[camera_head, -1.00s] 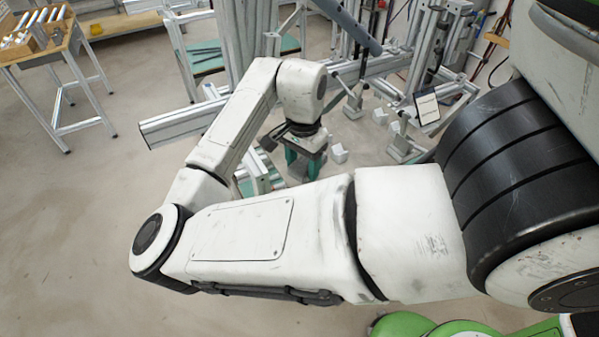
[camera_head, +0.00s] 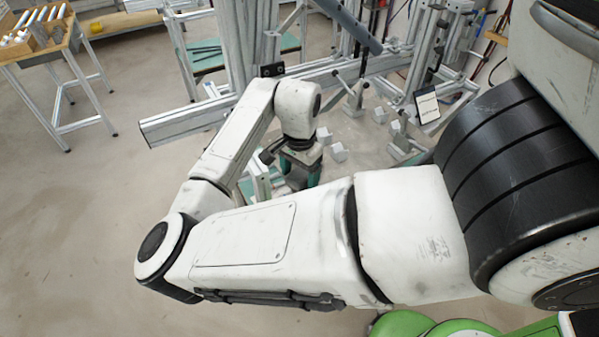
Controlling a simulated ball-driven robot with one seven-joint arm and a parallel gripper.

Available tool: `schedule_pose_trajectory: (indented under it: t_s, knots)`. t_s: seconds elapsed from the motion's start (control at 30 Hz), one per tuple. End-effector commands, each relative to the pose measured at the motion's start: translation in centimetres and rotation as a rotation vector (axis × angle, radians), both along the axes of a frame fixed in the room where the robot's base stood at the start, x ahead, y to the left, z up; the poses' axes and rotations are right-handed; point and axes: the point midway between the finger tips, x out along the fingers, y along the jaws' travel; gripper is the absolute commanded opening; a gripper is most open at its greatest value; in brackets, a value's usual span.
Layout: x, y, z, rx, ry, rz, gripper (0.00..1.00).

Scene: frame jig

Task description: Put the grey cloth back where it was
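My gripper (camera_head: 301,172) points down near the middle of the picture, with dark and teal parts below the white wrist. Its lower end is partly hidden behind my forearm, and I cannot tell whether its fingers are apart or hold anything. I cannot make out the grey cloth anywhere in this view. The floor area right below my gripper is covered by my own arm.
A metal frame jig with a long aluminium beam (camera_head: 190,121) stands just beyond my gripper. Small pale blocks (camera_head: 337,152) lie to its right, near a tablet-like panel (camera_head: 427,106). A wooden-topped table (camera_head: 50,50) stands far left. The left floor is clear.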

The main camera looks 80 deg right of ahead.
Motion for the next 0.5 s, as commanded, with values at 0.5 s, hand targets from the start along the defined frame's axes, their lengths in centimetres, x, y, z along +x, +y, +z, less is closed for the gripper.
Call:
schedule_pose_trajectory:
  t_s: [0.5]
  knots:
    - [0.0, -0.1, 2.2, -0.002, -0.001, -0.002, 0.83]
